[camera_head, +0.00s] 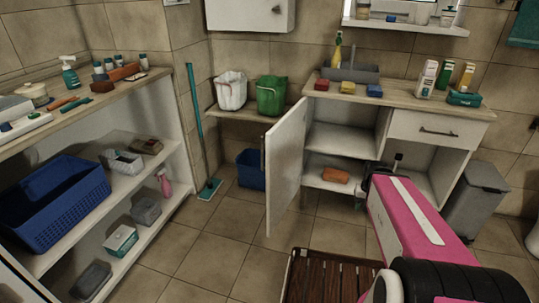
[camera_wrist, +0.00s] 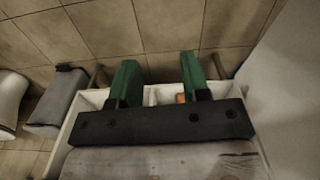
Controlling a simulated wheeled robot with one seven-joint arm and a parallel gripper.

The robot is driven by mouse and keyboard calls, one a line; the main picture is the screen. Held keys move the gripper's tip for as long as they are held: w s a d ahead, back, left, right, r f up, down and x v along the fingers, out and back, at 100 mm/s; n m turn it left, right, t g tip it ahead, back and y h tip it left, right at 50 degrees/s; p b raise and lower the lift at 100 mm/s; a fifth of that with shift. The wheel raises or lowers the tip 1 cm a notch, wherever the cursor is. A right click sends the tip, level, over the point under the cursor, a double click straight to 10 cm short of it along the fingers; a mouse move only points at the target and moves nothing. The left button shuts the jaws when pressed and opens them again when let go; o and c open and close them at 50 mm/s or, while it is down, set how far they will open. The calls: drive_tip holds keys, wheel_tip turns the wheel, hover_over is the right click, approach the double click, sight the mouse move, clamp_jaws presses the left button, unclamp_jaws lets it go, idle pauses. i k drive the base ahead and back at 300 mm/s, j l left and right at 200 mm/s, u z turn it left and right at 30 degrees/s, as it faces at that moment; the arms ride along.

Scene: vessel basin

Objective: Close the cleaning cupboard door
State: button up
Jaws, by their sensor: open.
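The white cleaning cupboard door (camera_head: 287,165) stands open, swung out toward me on the left side of the cupboard. Its handle (camera_head: 262,160) is on the free edge. The cupboard inside shows a middle shelf and an orange sponge (camera_head: 335,175). My gripper (camera_head: 378,170) is in front of the cupboard opening, right of the door and apart from it. In the wrist view its green fingers (camera_wrist: 160,72) are spread with nothing held between them. A pale upright surface at the right of that view (camera_wrist: 285,100) looks like the door.
A grey bin (camera_head: 475,200) stands right of the cupboard. A wooden slatted mat (camera_head: 330,278) lies on the floor in front. Shelves with a blue basket (camera_head: 60,200) line the left.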

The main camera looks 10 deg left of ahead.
sight(284, 143)
drive_tip(key=j+z, duration=0.1)
drive_tip(key=j, duration=0.4)
drive_tip(key=k+j+z, duration=0.1)
drive_tip(key=j, duration=0.45)
drive_tip(key=k+j+z, duration=0.15)
drive_tip(key=j, duration=0.35)
drive_tip(key=j+z, duration=0.1)
drive_tip(key=j, duration=0.4)
drive_tip(key=k+j+z, duration=0.1)
drive_tip(key=j, duration=0.4)
drive_tip(key=j+u, duration=0.1)
drive_tip(key=k+j, duration=0.15)
drive_tip(key=j, duration=0.2)
drive_tip(key=l+u, duration=0.2)
drive_tip(key=u, duration=0.25)
drive_tip(key=k+l+u, duration=0.1)
drive_tip(key=u, duration=0.35)
drive_tip(key=k+l+u, duration=0.15)
drive_tip(key=u, duration=0.3)
drive_tip(key=k+l, duration=0.1)
drive_tip(key=l, duration=0.15)
